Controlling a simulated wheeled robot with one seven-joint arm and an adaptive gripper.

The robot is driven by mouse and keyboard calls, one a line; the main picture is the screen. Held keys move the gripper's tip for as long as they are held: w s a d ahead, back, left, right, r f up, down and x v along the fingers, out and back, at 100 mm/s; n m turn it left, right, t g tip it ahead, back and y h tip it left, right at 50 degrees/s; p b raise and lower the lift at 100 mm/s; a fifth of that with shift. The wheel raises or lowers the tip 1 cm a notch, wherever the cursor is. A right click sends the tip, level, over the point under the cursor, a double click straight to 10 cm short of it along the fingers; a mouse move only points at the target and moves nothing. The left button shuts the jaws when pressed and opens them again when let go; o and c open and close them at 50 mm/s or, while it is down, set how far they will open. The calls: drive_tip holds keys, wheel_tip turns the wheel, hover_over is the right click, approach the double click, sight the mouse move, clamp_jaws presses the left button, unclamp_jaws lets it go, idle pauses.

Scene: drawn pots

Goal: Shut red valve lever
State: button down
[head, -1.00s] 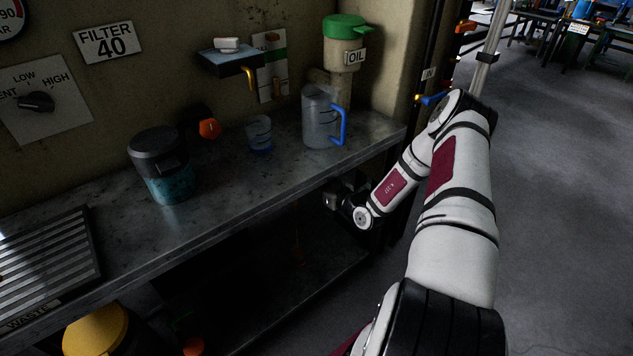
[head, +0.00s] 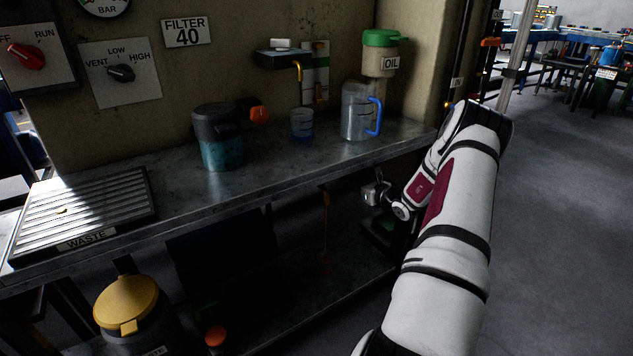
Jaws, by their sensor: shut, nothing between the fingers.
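An orange-red lever (head: 490,42) shows on the dark upright pipes at the right end of the wall. A rounder orange-red knob (head: 259,115) sits against the wall behind the bench, beside a dark-lidded jar. I cannot tell for sure which is the red valve lever. My gripper (head: 374,194) is in shadow below the bench's front edge near its right end, well apart from both. It is shut and empty; its fingertips are hard to make out.
The bench (head: 300,165) carries a jar (head: 218,140), a small cup (head: 302,124), a blue-handled jug (head: 358,112) and a waste grate (head: 85,205). A yellow-lidded bin (head: 127,302) stands below left. A red OFF/RUN knob (head: 25,55) is upper left. Floor at right is clear.

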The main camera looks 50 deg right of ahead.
drive_tip(key=r+b+x, duration=0.1)
drive_tip(key=b+x, duration=0.3)
drive_tip(key=x, duration=0.9)
drive_tip(key=shift+w, duration=0.35)
drive_tip(key=shift+w+d+r+b, duration=0.1)
drive_tip(key=shift+w+r+b, duration=0.25)
drive_tip(key=shift+w, duration=0.35)
